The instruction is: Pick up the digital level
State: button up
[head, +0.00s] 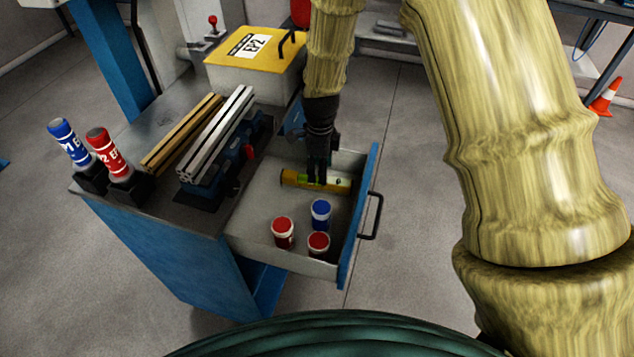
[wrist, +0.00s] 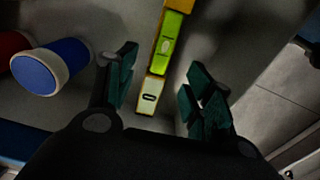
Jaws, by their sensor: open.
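The digital level (head: 290,177) is a yellow bar with a green vial and a pale display end, lying in the open drawer near its back. In the wrist view the level (wrist: 168,57) runs up the picture between my two fingers, its pale end nearest me. My gripper (head: 317,180) is over the level in the head view and hides part of it. In the wrist view my gripper (wrist: 156,85) is open, with gaps between the fingers and the level. I cannot tell how far above it the fingertips are.
The open drawer (head: 258,225) also holds two red-capped jars (head: 282,232) (head: 318,244) and a blue-capped jar (head: 321,213). The blue cabinet's top carries metal bars in a vise (head: 215,135) and two labelled bottles (head: 68,142) (head: 104,150). A yellow-lidded box (head: 255,65) stands behind.

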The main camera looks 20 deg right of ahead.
aim_at(317, 178)
jog(key=shift+w+a+f+p, duration=0.1)
jog(key=shift+f+p, duration=0.1)
jog(key=shift+f, duration=0.4)
jog(key=shift+a+f+p, duration=0.15)
jog(key=shift+f+p, duration=0.05)
jog(key=shift+f, duration=0.4)
jog(key=shift+w+a+f+p, duration=0.1)
jog(key=shift+f+p, duration=0.1)
jog(key=shift+f, duration=1.25)
grip_shut()
